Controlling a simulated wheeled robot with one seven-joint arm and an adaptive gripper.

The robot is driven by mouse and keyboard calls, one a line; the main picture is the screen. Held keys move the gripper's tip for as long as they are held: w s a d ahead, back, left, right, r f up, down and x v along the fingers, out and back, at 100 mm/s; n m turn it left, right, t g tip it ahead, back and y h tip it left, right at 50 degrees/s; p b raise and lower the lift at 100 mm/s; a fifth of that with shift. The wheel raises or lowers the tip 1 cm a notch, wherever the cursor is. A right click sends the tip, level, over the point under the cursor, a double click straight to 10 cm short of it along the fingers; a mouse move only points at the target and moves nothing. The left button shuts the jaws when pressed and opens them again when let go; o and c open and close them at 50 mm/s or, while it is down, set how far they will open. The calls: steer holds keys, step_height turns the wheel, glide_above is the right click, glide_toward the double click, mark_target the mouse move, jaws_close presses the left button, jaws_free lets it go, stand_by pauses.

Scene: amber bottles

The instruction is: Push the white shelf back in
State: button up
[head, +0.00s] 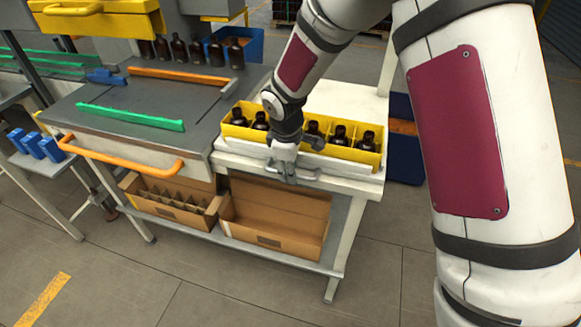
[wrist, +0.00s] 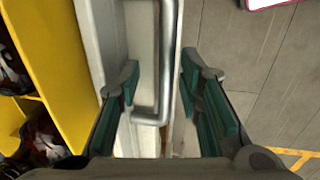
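The white shelf (head: 347,183) is at the front of the right-hand bench, with a yellow crate (head: 355,155) of dark bottles on it. A grey metal handle (wrist: 170,55) runs along the shelf's front edge. My gripper (head: 293,172) is at the shelf's front, over the handle. In the wrist view my gripper (wrist: 160,88) is open, its two green-padded fingers apart. The handle bar lies between them, with visible gaps on both sides. The arm hides part of the crate and shelf in the head view.
A grey bench with an orange handle bar (head: 120,155) adjoins on the left. Two cardboard boxes, one divided (head: 170,198) and one empty-looking (head: 275,220), stand on the lower shelf. A blue bin (head: 405,150) is at the right. The floor in front is clear.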

step_height(320, 180, up, 12)
steer(key=s, duration=0.2)
steer(key=shift+a+f, duration=0.15)
steer(key=shift+a, duration=0.2)
steer(key=s+d+r+m+t, duration=0.2)
steer(key=s+d+r+m, duration=0.4)
steer(key=s+d+r, duration=0.55)
steer(key=s+d+r+m, duration=0.2)
steer(key=s+m, duration=0.2)
steer(key=s, duration=0.3)
steer(key=s+d+r+m+t, duration=0.1)
steer(key=s+d+r+m, duration=0.2)
steer(key=s, duration=0.4)
steer(key=shift+d+m+t+y, duration=0.15)
steer(key=shift+m+t+y, duration=0.2)
steer(key=shift+m, duration=0.25)
stand_by(0.4)
